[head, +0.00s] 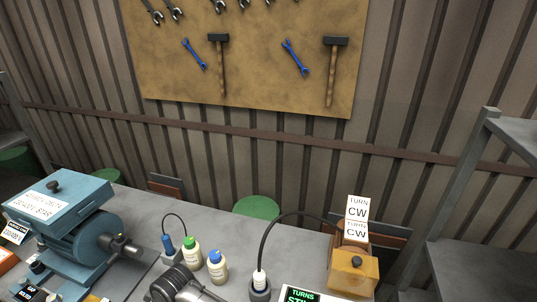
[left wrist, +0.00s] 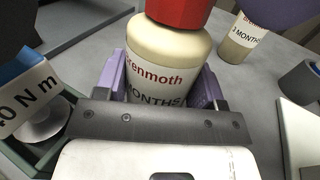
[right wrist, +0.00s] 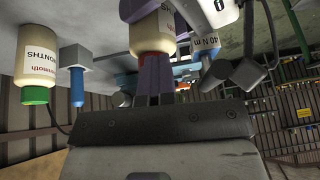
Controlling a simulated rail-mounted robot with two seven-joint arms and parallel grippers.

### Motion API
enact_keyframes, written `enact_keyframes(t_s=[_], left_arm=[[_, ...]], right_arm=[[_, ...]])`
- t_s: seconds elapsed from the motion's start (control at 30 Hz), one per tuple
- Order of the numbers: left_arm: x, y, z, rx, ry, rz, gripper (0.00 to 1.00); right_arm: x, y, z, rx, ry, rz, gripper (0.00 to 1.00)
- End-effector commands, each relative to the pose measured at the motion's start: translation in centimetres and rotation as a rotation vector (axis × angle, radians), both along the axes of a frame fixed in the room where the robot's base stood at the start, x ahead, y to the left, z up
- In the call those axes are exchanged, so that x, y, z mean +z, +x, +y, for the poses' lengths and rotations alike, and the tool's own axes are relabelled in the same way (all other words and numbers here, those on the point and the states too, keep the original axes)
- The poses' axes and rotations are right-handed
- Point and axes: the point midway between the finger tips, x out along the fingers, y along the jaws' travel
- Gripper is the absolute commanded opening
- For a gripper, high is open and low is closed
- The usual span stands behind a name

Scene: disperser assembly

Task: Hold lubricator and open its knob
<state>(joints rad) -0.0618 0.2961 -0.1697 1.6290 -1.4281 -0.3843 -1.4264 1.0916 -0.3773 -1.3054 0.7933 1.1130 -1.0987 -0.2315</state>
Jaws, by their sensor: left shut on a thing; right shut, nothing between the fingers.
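The lubricator is a cream bottle (left wrist: 165,55) with a red knob (left wrist: 180,10) on top and a "MONTHS" label. In the left wrist view the purple fingers of my left gripper (left wrist: 162,72) are shut around its body, one on each side. The right wrist view is upside down and shows the same bottle (right wrist: 151,28) with its red knob (right wrist: 153,59) pointing down the picture. My right gripper (right wrist: 155,84) is shut and empty, its fingertips close to the knob. I cannot tell whether they touch it. I cannot make out either gripper in the head view.
A green-capped bottle (head: 191,254) and a blue-capped bottle (head: 217,266) stand on the grey bench (head: 140,208). A blue motor unit (head: 75,240) is at the left. An orange box (head: 352,275) with "TURN CW" signs (head: 357,209) is at the right, near a cabled tool (head: 260,285).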

Motion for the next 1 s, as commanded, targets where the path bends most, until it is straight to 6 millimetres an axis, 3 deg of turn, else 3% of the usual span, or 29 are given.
enact_keyframes(t_s=[0.03,1.0], left_arm=[[-0.7,-0.3,0.0,0.0,-0.001,0.011,0.23],[-0.7,-0.3,-0.1,0.0,-0.002,0.01,0.23]], right_arm=[[-0.9,0.5,-0.7,-0.014,-0.013,0.004,0.0],[-1.2,2.3,-1.1,-0.016,-0.019,0.001,0.0]])
